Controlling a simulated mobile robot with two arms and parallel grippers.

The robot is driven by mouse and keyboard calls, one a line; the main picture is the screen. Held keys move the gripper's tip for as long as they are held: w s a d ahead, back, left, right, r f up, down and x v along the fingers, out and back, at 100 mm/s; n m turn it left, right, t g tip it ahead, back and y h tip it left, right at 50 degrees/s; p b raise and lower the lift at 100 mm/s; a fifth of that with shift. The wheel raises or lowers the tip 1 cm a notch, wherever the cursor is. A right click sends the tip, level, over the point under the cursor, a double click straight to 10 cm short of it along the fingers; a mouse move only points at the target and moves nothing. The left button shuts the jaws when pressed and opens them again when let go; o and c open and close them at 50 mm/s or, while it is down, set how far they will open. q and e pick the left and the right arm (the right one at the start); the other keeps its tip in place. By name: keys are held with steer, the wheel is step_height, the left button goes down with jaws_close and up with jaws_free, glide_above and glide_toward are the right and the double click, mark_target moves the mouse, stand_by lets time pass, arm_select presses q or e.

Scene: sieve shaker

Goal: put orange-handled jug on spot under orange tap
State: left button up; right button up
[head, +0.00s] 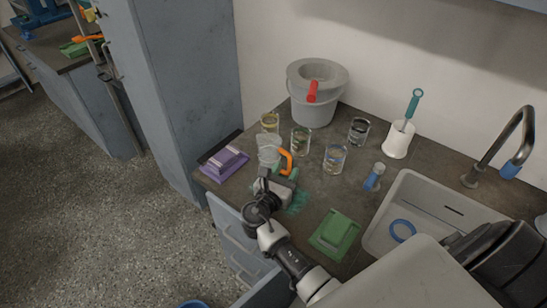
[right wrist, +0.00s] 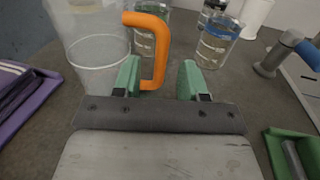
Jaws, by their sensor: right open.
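The clear jug (head: 268,150) with an orange handle (head: 287,160) stands upright on the dark counter. In the right wrist view the jug (right wrist: 92,50) is at the upper left, and its orange handle (right wrist: 160,50) reaches down between the green fingertips. My right gripper (head: 279,174) is open around the lower part of the handle, with a gap on the right side; contact on the left cannot be told. It also shows in the right wrist view (right wrist: 160,82). My left gripper is not in view. I cannot make out an orange tap or the spot under it.
Several glass beakers (head: 334,159) stand close behind and right of the jug. A grey bucket (head: 313,108), purple pads (head: 224,163), a green tray (head: 336,234), a blue-topped tool (head: 374,177) and a sink (head: 412,186) with a blue-tipped tap (head: 510,168) surround it. Another bench (head: 85,75) is far left.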

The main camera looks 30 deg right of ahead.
steer(key=shift+x, duration=1.45)
jaws_close()
steer(key=shift+r, duration=0.1)
